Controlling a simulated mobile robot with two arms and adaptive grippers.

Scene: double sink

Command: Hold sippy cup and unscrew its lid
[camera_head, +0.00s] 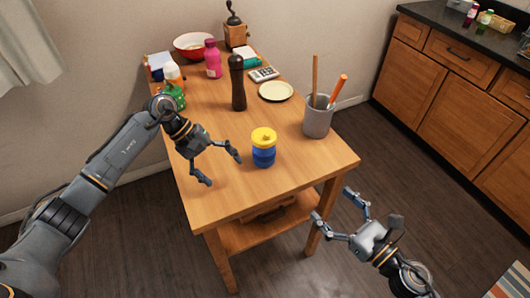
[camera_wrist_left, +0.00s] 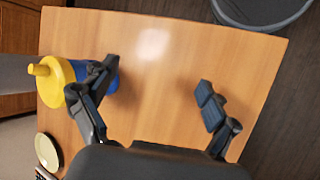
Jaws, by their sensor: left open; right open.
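The sippy cup (camera_head: 264,155) has a blue body and a yellow lid (camera_head: 263,136) with a spout. It stands upright near the front of the wooden table. My left gripper (camera_head: 220,170) is open and empty over the table, just left of the cup. In the left wrist view the cup (camera_wrist_left: 109,76) and its yellow lid (camera_wrist_left: 58,80) are at the left, partly hidden by one finger of the left gripper (camera_wrist_left: 155,100); I cannot tell whether that finger touches it. My right gripper (camera_head: 338,213) is open and empty, off the table's front right edge.
A grey utensil holder (camera_head: 317,122) stands right of the cup on the table (camera_head: 235,198). A dark pepper mill (camera_head: 237,85) and a pale plate (camera_head: 276,91) are behind it. Several other items crowd the back. The table's front is clear.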

